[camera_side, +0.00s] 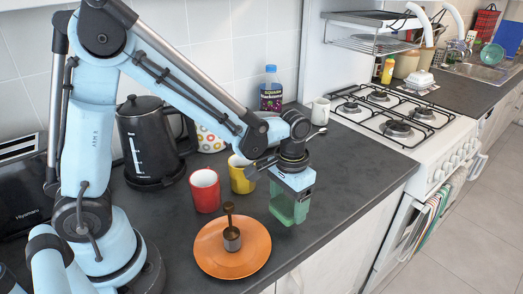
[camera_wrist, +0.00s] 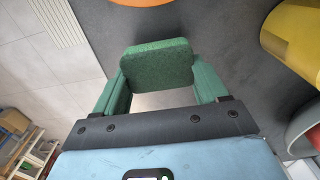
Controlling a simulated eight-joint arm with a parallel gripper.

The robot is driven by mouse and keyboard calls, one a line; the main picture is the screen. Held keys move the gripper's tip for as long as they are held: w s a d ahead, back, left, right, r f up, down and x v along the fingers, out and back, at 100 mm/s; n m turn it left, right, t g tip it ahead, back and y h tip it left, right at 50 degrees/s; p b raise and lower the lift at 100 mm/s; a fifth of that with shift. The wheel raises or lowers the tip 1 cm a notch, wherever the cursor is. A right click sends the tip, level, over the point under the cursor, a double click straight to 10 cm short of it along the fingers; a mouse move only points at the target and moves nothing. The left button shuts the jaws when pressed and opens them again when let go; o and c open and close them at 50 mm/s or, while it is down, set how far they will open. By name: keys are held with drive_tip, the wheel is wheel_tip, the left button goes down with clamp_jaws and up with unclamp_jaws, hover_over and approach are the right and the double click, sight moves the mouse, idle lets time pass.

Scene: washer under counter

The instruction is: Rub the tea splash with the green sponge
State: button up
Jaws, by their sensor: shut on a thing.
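My gripper (camera_side: 289,208) points down over the front part of the dark counter, right of the orange plate. In the wrist view its two green fingers (camera_wrist: 160,84) are shut on the green sponge (camera_wrist: 157,62), a rounded block held between them. In the side view the sponge is hard to tell from the green fingers. I cannot tell whether the sponge touches the counter. I cannot make out the tea splash in either view; it may be hidden behind or under the gripper.
The orange plate (camera_side: 215,259) holds a small brown-and-metal item (camera_side: 231,232). A red mug (camera_side: 205,190) and yellow mug (camera_side: 241,177) stand behind it, near a black kettle (camera_side: 150,140). A bottle (camera_side: 271,90) and white mug (camera_side: 320,111) stand farther back. The counter's front edge is close.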

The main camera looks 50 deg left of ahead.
drive_tip(key=shift+r, duration=2.7)
